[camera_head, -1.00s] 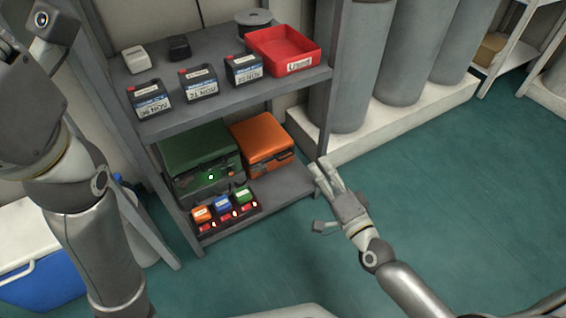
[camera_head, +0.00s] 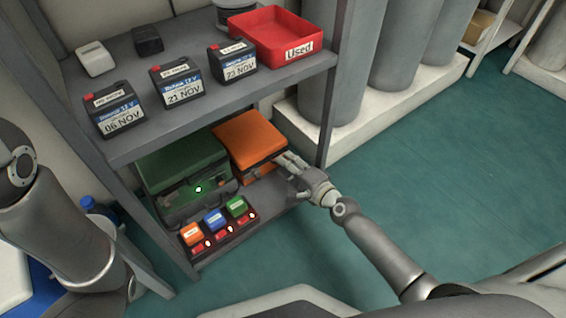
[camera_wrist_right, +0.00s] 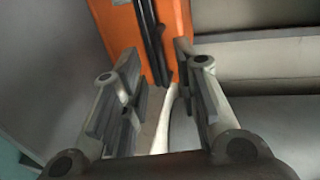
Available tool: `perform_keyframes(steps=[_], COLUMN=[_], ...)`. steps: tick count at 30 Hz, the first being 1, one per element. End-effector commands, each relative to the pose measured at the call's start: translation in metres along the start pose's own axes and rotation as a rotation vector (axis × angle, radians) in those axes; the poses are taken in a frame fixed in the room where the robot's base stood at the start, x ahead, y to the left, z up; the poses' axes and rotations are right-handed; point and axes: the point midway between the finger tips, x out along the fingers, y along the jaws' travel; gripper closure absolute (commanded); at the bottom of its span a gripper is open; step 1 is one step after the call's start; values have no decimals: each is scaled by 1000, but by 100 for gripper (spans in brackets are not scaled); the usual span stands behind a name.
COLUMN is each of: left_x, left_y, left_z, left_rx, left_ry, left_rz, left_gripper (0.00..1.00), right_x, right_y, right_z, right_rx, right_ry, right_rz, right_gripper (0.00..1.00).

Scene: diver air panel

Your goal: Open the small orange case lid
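The small orange case (camera_head: 250,139) sits on the lower shelf, right of a green case, with its lid shut. My right gripper (camera_head: 289,165) is at the case's front right. In the right wrist view the orange case (camera_wrist_right: 160,35), with a dark strip along it, lies just beyond the open fingers of my right gripper (camera_wrist_right: 158,100). Nothing shows gripped between the fingers; whether they touch the case I cannot tell. My left arm shows at the left edge, but its gripper is out of view.
The green case (camera_head: 181,168) stands close beside the orange one. A charger tray (camera_head: 218,241) with small coloured batteries is in front. The upper shelf (camera_head: 190,120) overhangs, carrying dated batteries and a red bin (camera_head: 276,38). A shelf post (camera_head: 337,90) stands right; open floor lies beyond.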

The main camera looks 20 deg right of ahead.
Motion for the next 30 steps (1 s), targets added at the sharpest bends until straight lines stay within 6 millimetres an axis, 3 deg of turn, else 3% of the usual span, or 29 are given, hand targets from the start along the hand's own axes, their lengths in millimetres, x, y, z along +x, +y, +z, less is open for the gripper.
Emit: perform_keyframes(steps=[6,16,23,30], left_x=[-8,-7,-8,-8], left_y=[2,2,2,2], left_z=[-3,-3,-3,-3], left_rx=[0,0,0,0], left_ry=[0,1,1,0], left_rz=[0,1,1,1], left_gripper=[64,64,64,64], right_x=[23,25,25,25], right_y=[1,0,0,1], right_z=[0,0,0,0], right_rx=[0,-1,-1,-2], right_ry=[0,0,0,0], right_rz=[-1,0,0,2], right_gripper=[71,71,100,100])
